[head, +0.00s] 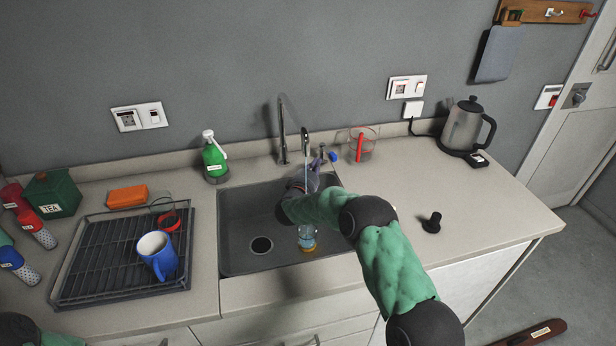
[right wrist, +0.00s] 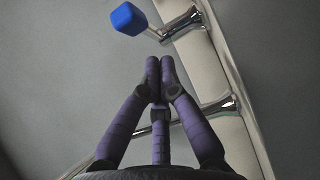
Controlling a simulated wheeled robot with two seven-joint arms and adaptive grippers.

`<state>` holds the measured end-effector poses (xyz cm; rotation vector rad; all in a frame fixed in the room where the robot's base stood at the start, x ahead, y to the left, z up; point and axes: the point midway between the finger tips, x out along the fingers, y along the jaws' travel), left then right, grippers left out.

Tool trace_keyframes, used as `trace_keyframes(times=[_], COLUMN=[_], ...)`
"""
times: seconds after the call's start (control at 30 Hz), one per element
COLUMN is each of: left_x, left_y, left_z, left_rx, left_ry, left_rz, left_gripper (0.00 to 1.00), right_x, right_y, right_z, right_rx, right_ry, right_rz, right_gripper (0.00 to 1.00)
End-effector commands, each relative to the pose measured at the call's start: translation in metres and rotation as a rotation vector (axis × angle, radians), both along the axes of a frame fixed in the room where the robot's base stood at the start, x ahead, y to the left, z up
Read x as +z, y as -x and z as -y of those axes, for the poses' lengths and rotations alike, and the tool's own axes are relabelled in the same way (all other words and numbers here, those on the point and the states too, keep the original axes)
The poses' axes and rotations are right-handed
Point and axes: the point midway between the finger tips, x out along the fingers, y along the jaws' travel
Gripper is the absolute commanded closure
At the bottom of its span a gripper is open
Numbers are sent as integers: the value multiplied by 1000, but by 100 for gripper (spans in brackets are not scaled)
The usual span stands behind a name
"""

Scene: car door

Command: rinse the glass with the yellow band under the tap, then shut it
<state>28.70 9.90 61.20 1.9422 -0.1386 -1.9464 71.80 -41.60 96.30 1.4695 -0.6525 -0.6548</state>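The glass with the yellow band (head: 307,238) stands in the sink (head: 236,222), below the tap spout and partly behind my right arm. The tap (head: 283,130) is a tall chrome one at the sink's back edge. A thin pale streak, which looks like running water, drops from its spout towards the glass. The tap lever's blue knob (head: 332,156) also shows in the right wrist view (right wrist: 128,18). My right gripper (head: 318,166) is beside the lever, fingertips together (right wrist: 159,62), with nothing visible between them and apart from the knob. My left gripper is out of view.
A green bottle (head: 214,158) stands left of the tap. A drying rack (head: 90,262) holds a blue mug (head: 158,254).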

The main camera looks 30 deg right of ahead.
Motion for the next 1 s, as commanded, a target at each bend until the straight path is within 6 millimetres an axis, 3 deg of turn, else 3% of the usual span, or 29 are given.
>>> trace_keyframes(times=[0.2, 0.67, 1.0], left_x=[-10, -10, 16], left_y=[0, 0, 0], left_z=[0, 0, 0], left_rx=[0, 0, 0], left_ry=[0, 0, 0], left_rz=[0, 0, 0], left_gripper=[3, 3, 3], right_x=[0, 1, 4], right_y=[2, 2, 7], right_z=[21, 24, 36], right_rx=[0, 2, -1], right_ry=[1, 0, 1], right_rz=[1, 0, -2], right_gripper=[100, 100, 100])
